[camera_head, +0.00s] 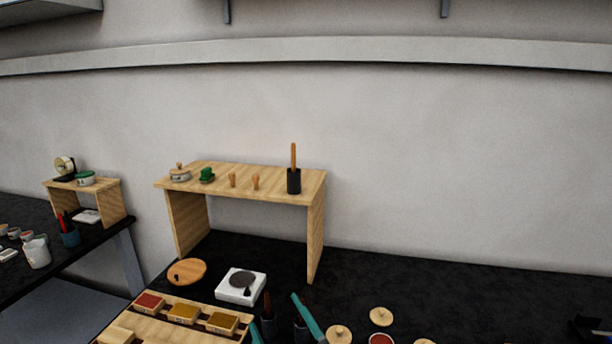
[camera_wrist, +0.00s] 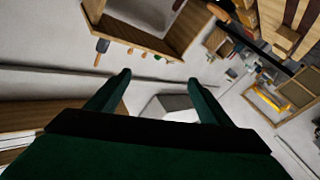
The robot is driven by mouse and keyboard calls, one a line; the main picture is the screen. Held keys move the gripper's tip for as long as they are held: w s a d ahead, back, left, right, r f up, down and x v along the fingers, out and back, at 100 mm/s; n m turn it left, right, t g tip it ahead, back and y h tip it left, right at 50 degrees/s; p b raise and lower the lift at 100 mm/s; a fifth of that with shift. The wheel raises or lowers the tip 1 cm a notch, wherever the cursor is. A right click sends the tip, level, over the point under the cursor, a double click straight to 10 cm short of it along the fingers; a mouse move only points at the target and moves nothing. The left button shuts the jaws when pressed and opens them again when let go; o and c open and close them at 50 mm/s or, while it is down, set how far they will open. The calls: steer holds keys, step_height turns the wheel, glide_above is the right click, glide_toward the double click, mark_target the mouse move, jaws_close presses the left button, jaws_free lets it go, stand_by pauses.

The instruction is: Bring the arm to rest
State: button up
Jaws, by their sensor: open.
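My gripper (camera_wrist: 159,78) shows in the wrist view as two dark green fingers spread apart, with nothing between them. In that view the room appears turned over, with a wooden stand at the top beyond the fingertips. In the head view, two teal bars at the bottom edge look like my fingers, partly cut off by the frame; the rest of my arm is not clear there.
The wooden stand (camera_head: 317,220) on the black bench (camera_head: 450,290) holds a black cup (camera_head: 294,181) with a stick, a green item (camera_head: 207,175) and small pegs. Below are a white scale (camera_head: 240,287), a round wooden board (camera_head: 187,271) and a tray of coloured boxes. The bench's right part looks mostly clear.

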steer(key=s+d+f+m+h, duration=0.1)
steer(key=s+f+m+h, duration=0.45)
steer(key=s+f, duration=0.35)
steer(key=s+f+m+h, duration=0.4)
steer(key=s+f+m, duration=0.3)
steer(key=f, duration=0.4)
steer(key=s+d+f+n, duration=0.1)
steer(key=s+d+f, duration=0.1)
steer(key=s, duration=0.9)
steer(key=s+d+f+n+g, duration=0.1)
steer(key=s+d+f, duration=0.1)
steer(key=s, duration=0.9)
steer(key=shift+d+f+g, duration=0.25)
steer(key=shift+d+g, duration=0.05)
